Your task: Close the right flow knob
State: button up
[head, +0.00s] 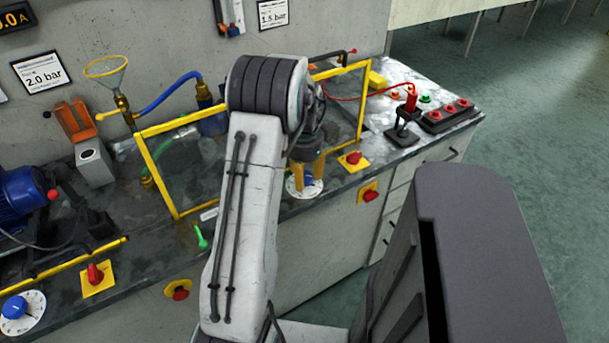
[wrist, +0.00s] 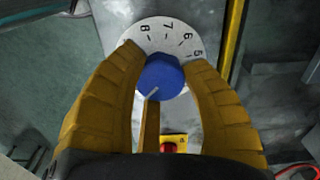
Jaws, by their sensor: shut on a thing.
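The right flow knob (wrist: 162,74) is blue and sits on a round white dial (wrist: 158,32) with black numbers; 5 to 8 are readable in the wrist view. A pale mark on the knob points to the lower left there. My gripper (head: 306,180) reaches down over this dial (head: 295,192) at the bench's front part. The fingers and palm hide the lower part of the dial.
Another blue knob (head: 14,307) sits at the far left. Red switches on yellow plates lie close by (head: 353,160) and on the bench front (head: 368,193). A yellow frame (head: 160,184) stands behind; a red-button box (head: 448,115) is right.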

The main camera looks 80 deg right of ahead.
jog(key=shift+a+f, duration=0.15)
jog(key=shift+a, duration=0.05)
jog(key=o, duration=1.2)
jog(key=shift+d, duration=0.1)
jog(key=shift+r, duration=0.25)
notch_tip(320, 180, up, 12)
jog(key=shift+f, duration=0.15)
dwell(0.3)
